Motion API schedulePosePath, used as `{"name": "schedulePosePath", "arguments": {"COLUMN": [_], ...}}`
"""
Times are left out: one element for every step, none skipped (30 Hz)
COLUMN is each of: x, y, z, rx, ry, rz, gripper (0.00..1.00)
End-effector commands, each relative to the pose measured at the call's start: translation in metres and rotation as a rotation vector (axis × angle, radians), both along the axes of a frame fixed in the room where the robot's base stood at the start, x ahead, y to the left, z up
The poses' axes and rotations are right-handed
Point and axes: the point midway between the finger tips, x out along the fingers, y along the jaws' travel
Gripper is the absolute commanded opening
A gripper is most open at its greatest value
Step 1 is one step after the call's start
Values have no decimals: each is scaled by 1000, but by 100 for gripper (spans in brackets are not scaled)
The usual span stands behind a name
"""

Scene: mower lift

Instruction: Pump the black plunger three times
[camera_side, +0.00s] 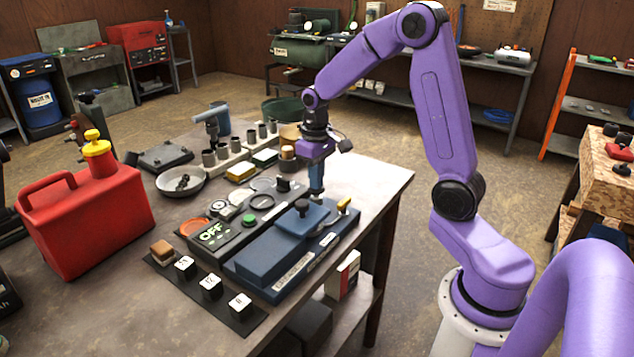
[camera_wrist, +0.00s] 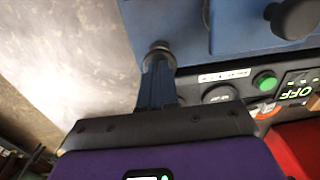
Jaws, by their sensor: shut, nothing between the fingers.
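The black plunger appears to be the round black knob (camera_side: 302,205) on top of the blue lift unit (camera_side: 265,258). In the wrist view the knob (camera_wrist: 295,18) is at the top right, on the blue surface. My gripper (camera_side: 316,192) points down at the far end of the blue unit, just beyond and to the right of the knob in the side view. In the wrist view my gripper (camera_wrist: 159,52) is shut and empty, apart from the knob. I cannot tell whether its tips touch the unit. The plunger's stem is hidden.
A dark panel with a green OFF display (camera_side: 213,231) and a green button (camera_side: 249,220) lies left of the unit. White-topped cubes (camera_side: 211,286) stand in front. A yellow piece (camera_side: 343,204) sits at the unit's right end. A red fuel can (camera_side: 85,215) stands left.

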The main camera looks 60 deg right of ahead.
Motion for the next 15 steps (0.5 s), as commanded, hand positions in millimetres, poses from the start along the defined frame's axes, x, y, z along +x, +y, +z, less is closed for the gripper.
{"name": "schedulePosePath", "arguments": {"x": [0, 0, 0, 0, -1, 0, 0, 0, 0, 0, 0, 0, 0, 0, 0], "y": [0, 0, 0, 0, 0, 0, 0, 0, 0, 0, 0, 0, 0, 0, 0], "z": [-3, -4, -5, -6, -7, -7, -7, -7, -7, -7, -7, -6, -6, -5, -3], "rx": [0, 0, 0, 0, 0, 0, 0, 0, 0, 0, 0, 0, 0, 0, 0], "ry": [1, 1, 2, 2, 2, 1, 1, 1, 1, 1, 1, 1, 1, 1, 0], "rz": [0, 0, 0, 0, 0, 0, 0, 0, 0, 0, 0, 0, 0, 0, 0], "gripper": [0, 0, 0, 0, 0, 0, 0, 0, 0, 0, 0, 0, 0, 0, 0]}}
